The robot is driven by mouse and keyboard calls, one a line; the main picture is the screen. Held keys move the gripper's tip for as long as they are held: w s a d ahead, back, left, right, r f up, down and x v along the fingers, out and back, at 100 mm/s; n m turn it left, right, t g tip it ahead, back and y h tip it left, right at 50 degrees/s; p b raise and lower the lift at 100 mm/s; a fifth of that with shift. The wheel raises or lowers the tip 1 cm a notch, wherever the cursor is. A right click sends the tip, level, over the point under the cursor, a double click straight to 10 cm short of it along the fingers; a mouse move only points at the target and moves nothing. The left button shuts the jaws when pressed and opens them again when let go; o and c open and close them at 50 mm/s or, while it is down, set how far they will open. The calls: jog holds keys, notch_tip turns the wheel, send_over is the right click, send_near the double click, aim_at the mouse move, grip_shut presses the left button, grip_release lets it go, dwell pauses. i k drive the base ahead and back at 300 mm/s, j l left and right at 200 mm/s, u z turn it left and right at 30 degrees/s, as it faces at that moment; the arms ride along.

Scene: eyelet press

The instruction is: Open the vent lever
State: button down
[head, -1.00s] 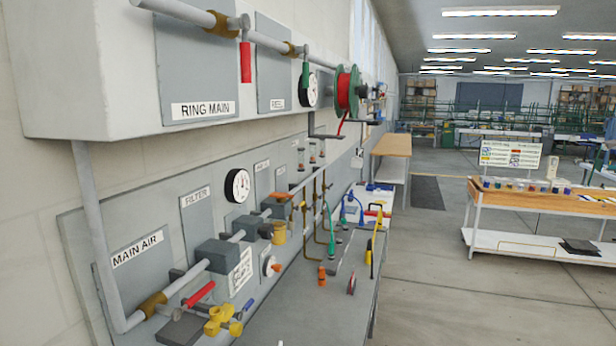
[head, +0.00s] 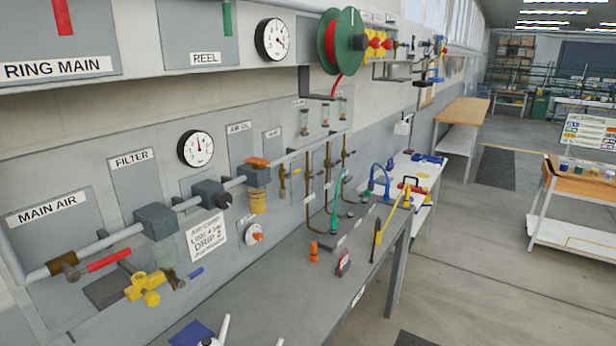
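On the grey wall panel (head: 105,170), a small plate has a label (head: 273,133) that may read VENT, too small to be sure. Beside it is a small upright yellow lever (head: 283,182) on the pipework, which may be the vent lever. White parts poke in at the bottom edge, too cut off to identify. I see no recognisable gripper.
The grey bench (head: 290,285) runs below the panel, holding an orange fitting (head: 314,252), a red-and-grey item (head: 343,263) and a blue sheet (head: 190,333). The reel (head: 338,42) hangs above.

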aim_at(289, 175)
jog(key=i+l+u, duration=0.25)
jog(key=i, duration=0.35)
jog(key=i+l+u, duration=0.2)
jog(key=i+l, duration=0.4)
jog(key=i, duration=0.3)
jog(key=j+u, duration=0.05)
